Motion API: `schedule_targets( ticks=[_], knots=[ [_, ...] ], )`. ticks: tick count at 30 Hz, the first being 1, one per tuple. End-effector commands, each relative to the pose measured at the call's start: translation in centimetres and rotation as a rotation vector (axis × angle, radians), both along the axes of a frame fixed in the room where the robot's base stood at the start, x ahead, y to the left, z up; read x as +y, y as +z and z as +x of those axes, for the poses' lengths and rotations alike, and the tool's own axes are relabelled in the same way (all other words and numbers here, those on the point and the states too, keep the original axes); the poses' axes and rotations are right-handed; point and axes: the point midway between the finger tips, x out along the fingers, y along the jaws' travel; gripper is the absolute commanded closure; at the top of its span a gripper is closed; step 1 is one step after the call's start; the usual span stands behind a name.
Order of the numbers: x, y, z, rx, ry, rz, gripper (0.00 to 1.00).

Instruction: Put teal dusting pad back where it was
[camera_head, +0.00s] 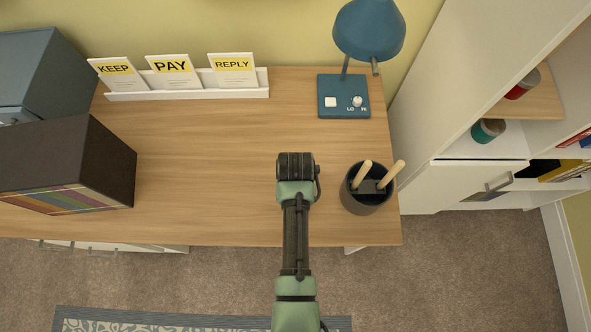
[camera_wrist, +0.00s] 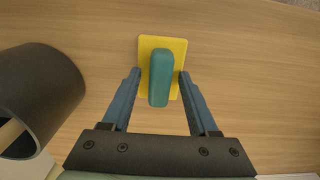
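The teal dusting pad (camera_wrist: 160,90) is a rounded teal block in the wrist view. It sits on a yellow square (camera_wrist: 147,48) on the wooden desk; I cannot tell whether the yellow part is its base or a separate piece. My gripper (camera_wrist: 160,72) is open, one finger on each side of the teal block, with gaps between. The fingertips reach the yellow square's side edges in the picture; contact is unclear. In the head view, my gripper (camera_head: 295,158) is over the desk's right half and hides the pad.
A dark cup (camera_head: 367,195) with wooden-handled tools stands close right of my gripper; it also shows in the wrist view (camera_wrist: 62,95). A blue lamp (camera_head: 345,108) and a card rack (camera_head: 190,95) stand at the back. A dark box (camera_head: 105,160) is left. The desk's middle (camera_head: 210,150) is clear.

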Motion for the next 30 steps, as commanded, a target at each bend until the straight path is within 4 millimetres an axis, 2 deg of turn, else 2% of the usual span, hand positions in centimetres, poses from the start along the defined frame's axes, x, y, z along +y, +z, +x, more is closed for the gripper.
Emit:
schedule_targets(
  ticks=[8,11,14,24,30],
  knots=[
    [0.0,0.1,0.0,0.0,0.0,0.0,0.39],
    [0.0,0.7,0.1,-0.002,0.0,0.0,0.39],
    [0.0,2.0,0.1,-0.004,0.0,0.0,0.39],
    [0.0,9.2,0.1,-0.004,0.0,0.0,0.39],
    [0.0,11.7,0.1,-0.001,0.0,0.0,0.39]
  ],
)
